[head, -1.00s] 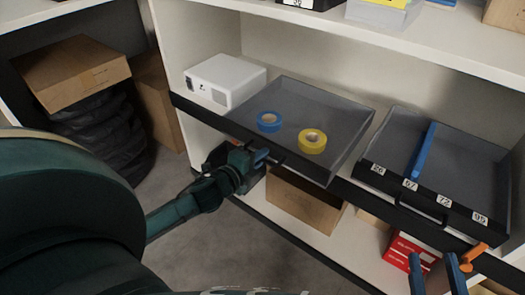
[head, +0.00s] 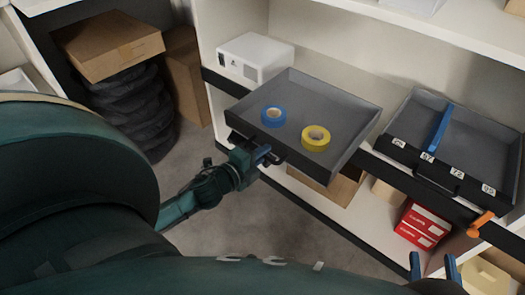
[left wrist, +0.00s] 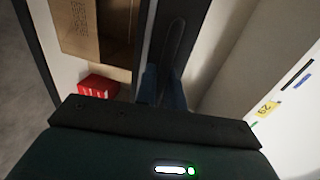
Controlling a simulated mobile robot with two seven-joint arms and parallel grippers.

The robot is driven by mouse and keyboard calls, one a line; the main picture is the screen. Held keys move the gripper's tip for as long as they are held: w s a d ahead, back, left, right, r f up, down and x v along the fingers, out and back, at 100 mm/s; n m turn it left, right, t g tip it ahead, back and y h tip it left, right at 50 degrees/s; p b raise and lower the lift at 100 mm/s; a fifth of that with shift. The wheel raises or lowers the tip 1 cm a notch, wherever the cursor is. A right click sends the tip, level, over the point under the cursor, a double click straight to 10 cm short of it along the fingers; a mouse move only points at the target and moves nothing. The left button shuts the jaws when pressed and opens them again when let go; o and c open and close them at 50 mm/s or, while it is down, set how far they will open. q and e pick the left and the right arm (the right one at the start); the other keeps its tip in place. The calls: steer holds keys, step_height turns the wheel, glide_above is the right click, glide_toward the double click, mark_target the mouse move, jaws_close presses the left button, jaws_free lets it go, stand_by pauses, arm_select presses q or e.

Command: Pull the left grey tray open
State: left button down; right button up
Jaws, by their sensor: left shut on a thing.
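The left grey tray (head: 300,98) juts out past the dark shelf rail in the head view, with a blue tape roll (head: 273,115) and a yellow tape roll (head: 315,138) lying in it. My left gripper (head: 266,156) is at the tray's front and shut on its dark handle (head: 279,159). In the left wrist view, the blue fingertips of my left gripper (left wrist: 163,88) close around the lower part of the dark handle. My right gripper (head: 434,268) shows only its two blue fingers at the bottom right, apart and with nothing seen between them.
The right grey tray (head: 480,154) has a blue divider (head: 438,130) and number labels. Red boxes (head: 421,225) and cartons sit below. A carton (head: 110,42) on black tyres stands at left. Open floor lies before the shelf.

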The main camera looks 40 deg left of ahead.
steer(key=shift+r, duration=0.1)
arm_select(q)
steer(key=c, duration=1.6)
jaws_free()
steer(key=shift+o, duration=0.2)
steer(key=p+v, duration=0.2)
steer(key=v, duration=1.1)
steer(key=shift+p, duration=0.35)
arm_select(e)
steer(key=shift+w+d+m+g+h, duration=0.2)
steer(key=shift+d+m+g+h, duration=0.45)
steer(key=shift+h, duration=0.25)
arm_select(q)
steer(key=shift+a, duration=0.1)
arm_select(e)
steer(key=shift+a, duration=0.1)
